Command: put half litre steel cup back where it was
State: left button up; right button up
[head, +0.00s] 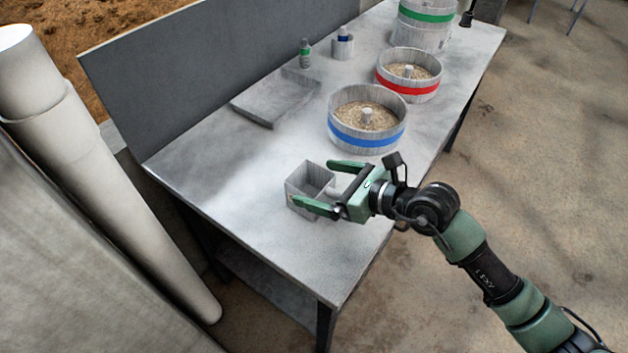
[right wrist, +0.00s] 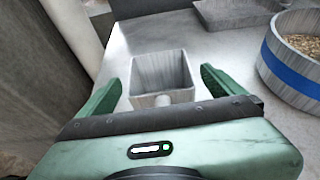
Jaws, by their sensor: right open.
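The steel cup (head: 308,181) is a grey, square, open-topped vessel near the front end of the table. It stands upright on the tabletop. My right gripper (head: 323,187) is open, with one green finger on the near side of the cup and the other toward its far side. In the right wrist view the cup (right wrist: 162,78) sits between the spread fingers of the gripper (right wrist: 163,88), with gaps on both sides. A short round stub on the cup's wall faces the palm. My left gripper is not in view.
A blue-banded tub of grain (head: 367,141) stands behind the cup, with a red-banded tub (head: 409,90) and green-banded stacked tubs (head: 427,37) farther back. A shallow grey tray (head: 268,122), a green-labelled bottle (head: 305,57) and a small container (head: 342,48) stand near the backboard. The table's front-left is clear.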

jog(key=b+v, duration=0.1)
jog(key=v, duration=0.8)
jog(key=shift+s+d+r, duration=0.15)
jog(key=shift+s+d, duration=0.05)
